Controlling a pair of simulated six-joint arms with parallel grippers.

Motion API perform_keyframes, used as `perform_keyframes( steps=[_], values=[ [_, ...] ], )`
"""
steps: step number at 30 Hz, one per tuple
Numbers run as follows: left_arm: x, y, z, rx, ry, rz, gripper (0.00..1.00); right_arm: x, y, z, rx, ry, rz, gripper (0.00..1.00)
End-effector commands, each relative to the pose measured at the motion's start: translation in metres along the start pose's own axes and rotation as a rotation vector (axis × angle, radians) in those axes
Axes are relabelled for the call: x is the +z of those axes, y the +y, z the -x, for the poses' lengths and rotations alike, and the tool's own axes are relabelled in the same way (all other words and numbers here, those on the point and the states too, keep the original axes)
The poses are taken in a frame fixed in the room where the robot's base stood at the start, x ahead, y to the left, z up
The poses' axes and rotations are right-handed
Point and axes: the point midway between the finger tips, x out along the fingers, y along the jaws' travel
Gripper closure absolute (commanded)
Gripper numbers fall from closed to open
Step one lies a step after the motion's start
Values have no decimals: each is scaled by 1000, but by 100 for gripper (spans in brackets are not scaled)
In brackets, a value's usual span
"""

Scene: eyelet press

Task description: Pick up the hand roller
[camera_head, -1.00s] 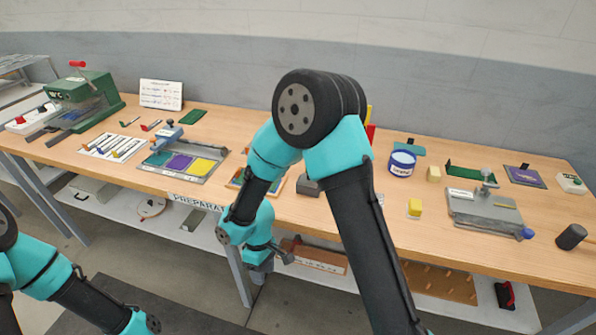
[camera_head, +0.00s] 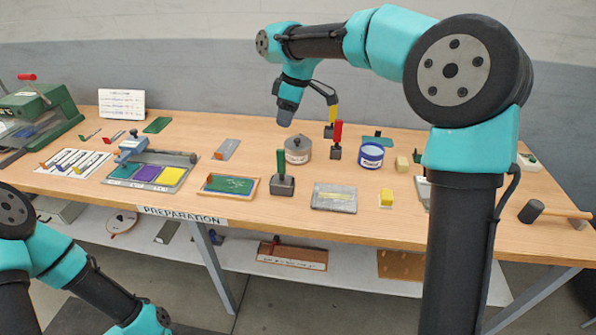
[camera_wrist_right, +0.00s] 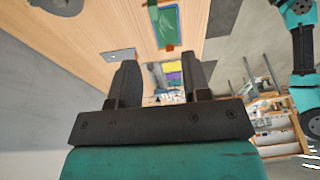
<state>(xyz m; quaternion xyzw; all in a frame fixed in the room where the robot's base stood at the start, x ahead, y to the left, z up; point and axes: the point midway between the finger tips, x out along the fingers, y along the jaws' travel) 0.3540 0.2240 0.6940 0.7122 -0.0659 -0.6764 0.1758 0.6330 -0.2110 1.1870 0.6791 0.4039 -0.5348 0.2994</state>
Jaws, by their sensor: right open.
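A dark grey cylinder (camera_head: 178,158), which looks like the hand roller, lies along the back of the colour tray (camera_head: 118,183), though it is small and I cannot be sure. My right gripper (camera_head: 285,116) hangs over the back middle of the table, well to the right of the tray and apart from it. In the right wrist view its two dark fingers (camera_wrist_right: 162,74) are spread with nothing held. The tray's purple and yellow pads show far off between them. My left gripper is outside the views; only part of that arm shows at lower left.
A grey lidded pot (camera_head: 298,150) is just below the right gripper. Red-handled (camera_head: 337,140) and green-handled (camera_head: 282,178) tools stand nearby. A framed green board (camera_head: 229,186) lies between tray and tools. A mallet (camera_head: 531,211) lies far right.

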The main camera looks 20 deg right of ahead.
Motion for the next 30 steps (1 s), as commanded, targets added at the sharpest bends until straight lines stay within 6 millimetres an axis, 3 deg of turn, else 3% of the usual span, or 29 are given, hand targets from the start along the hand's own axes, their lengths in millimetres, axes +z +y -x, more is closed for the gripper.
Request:
perform_keyframes(
  steps=[1, 4, 14, 20, 30],
  values=[
    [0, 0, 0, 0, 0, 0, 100, 2, 4, 15, 13, 12, 8, 56],
    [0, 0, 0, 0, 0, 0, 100, 4, 6, 27, 21, 20, 20, 56],
    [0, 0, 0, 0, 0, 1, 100, 4, 6, 26, 21, 19, 21, 56],
    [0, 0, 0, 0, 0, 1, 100, 4, 6, 7, 19, 17, 20, 56],
    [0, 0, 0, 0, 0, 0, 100, 3, 7, -51, 19, 17, 20, 56]
  ],
)
